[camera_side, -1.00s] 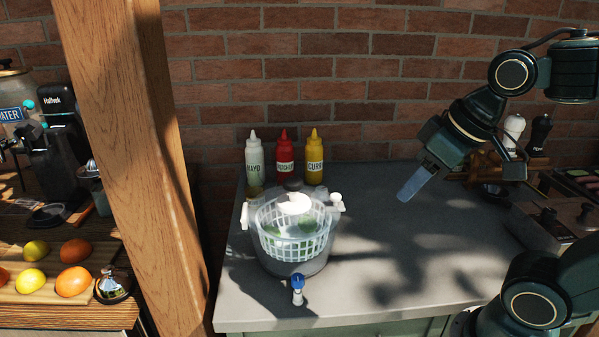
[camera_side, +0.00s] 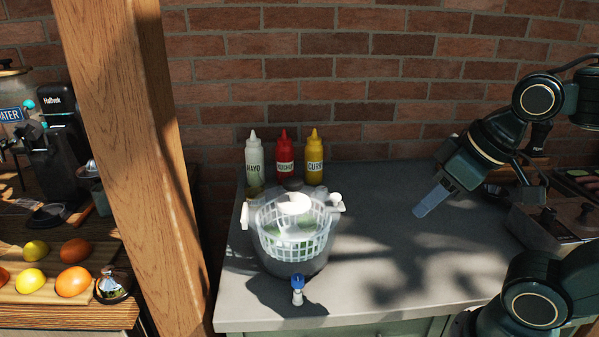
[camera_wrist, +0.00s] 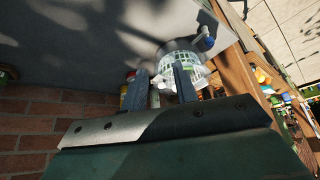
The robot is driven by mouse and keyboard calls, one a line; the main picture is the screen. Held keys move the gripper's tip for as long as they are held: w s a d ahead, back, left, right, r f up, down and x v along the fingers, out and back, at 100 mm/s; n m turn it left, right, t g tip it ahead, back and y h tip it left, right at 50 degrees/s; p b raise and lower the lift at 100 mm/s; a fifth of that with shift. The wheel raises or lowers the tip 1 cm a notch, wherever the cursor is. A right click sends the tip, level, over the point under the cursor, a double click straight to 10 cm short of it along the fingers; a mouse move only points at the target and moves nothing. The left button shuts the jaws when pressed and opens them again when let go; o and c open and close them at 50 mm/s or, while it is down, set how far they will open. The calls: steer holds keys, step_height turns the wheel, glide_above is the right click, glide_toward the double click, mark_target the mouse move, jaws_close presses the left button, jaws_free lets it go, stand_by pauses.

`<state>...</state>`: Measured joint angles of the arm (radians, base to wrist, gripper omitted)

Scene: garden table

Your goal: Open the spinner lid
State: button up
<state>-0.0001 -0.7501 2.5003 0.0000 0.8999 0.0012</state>
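The spinner (camera_side: 290,262) stands on the grey counter, left of centre in the side view. It is a clear bowl with a white slotted basket (camera_side: 319,240) and some green inside. A white disc (camera_side: 294,204) shows at its top; I cannot tell clearly how the clear lid sits. White clips stand out at both sides. My gripper (camera_side: 432,201) is in the air, well to the right of the spinner and apart from it. In the wrist view my gripper (camera_wrist: 160,78) has its two fingers apart and nothing between them, with the spinner (camera_wrist: 183,58) beyond.
Mayo (camera_side: 255,160), red (camera_side: 285,160) and yellow (camera_side: 314,160) bottles stand right behind the spinner. A blue-topped tap (camera_side: 297,284) is at its front. A wooden post (camera_side: 150,160) rises on the left. The counter (camera_side: 385,250) right of the spinner is clear.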

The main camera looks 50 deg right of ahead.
steer(key=shift+w+r, duration=0.1)
steer(key=shift+w, duration=0.1)
jaws_close()
steer(key=w+d+r+m+y, duration=0.1)
steer(key=w+d+m, duration=0.1)
steer(key=w+m, duration=0.7)
steer(key=w+d+r+m+g+y, duration=0.1)
steer(key=w+d+m, duration=0.1)
steer(key=w+m, duration=0.8)
steer(key=m, duration=0.4)
steer(key=shift+d+g, duration=0.3)
steer(key=shift+d, duration=0.1)
